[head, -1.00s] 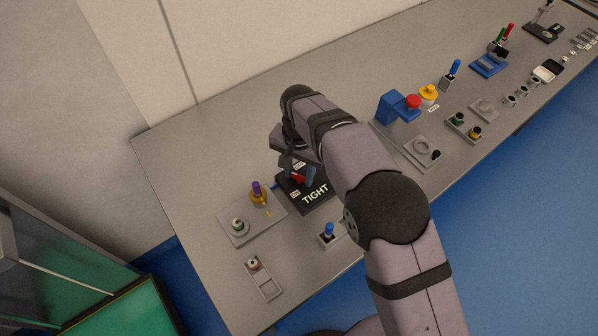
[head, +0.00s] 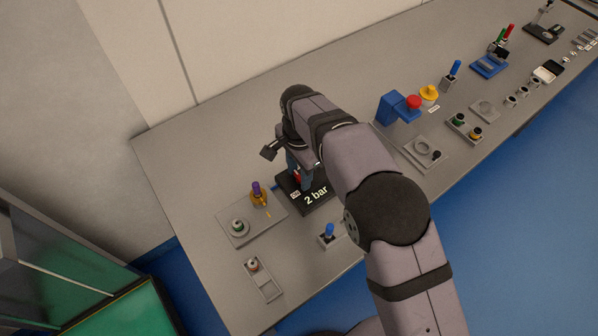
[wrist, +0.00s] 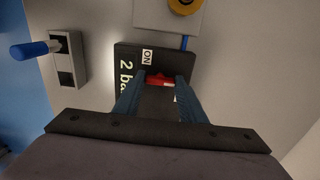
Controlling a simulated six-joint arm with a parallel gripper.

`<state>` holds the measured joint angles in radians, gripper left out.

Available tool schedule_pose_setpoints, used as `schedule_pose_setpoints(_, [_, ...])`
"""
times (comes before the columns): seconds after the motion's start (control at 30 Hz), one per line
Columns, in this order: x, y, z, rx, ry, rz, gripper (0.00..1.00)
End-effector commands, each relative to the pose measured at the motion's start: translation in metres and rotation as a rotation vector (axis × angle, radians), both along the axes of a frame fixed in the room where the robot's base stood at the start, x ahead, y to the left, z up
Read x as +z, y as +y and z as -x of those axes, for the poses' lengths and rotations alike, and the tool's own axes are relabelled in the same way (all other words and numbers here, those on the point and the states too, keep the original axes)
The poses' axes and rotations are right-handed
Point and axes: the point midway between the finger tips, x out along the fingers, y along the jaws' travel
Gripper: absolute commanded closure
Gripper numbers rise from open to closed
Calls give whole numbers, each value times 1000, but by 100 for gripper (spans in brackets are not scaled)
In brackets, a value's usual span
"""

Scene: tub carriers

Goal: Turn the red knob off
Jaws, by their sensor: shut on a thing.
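The red knob (wrist: 158,81) sits on a black box whose face reads "2 bar" in the head view. The box (head: 306,205) lies on the bench, and in the wrist view an "ON" label (wrist: 147,57) shows beside the knob. My gripper (wrist: 157,84) is over the box with its two blue fingers on either side of the red knob, shut on it. In the head view my gripper (head: 299,178) hides most of the knob, with only a little red showing. Another label on the box is mostly covered by a finger.
A blue-handled switch (head: 328,232) stands in front. A blue stand with a red button (head: 412,102) is to the right.

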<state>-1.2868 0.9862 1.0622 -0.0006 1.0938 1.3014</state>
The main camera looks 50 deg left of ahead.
Motion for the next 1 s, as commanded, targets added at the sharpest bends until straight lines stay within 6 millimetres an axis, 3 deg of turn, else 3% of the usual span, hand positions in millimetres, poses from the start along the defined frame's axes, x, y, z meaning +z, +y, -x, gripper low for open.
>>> schedule_pose_setpoints(0.23, [2,1,-2,-4,-3,-5,85])
schedule_pose_setpoints(0.27, [2,1,-2,-4,-3,-5,60])
schedule_pose_setpoints(0.33, [2,1,-2,-3,-2,-5,44])
schedule_pose_setpoints(0.73, [4,1,-1,-1,-1,-3,44])
schedule_pose_setpoints(1.0, [34,2,-1,-2,-2,-7,44])
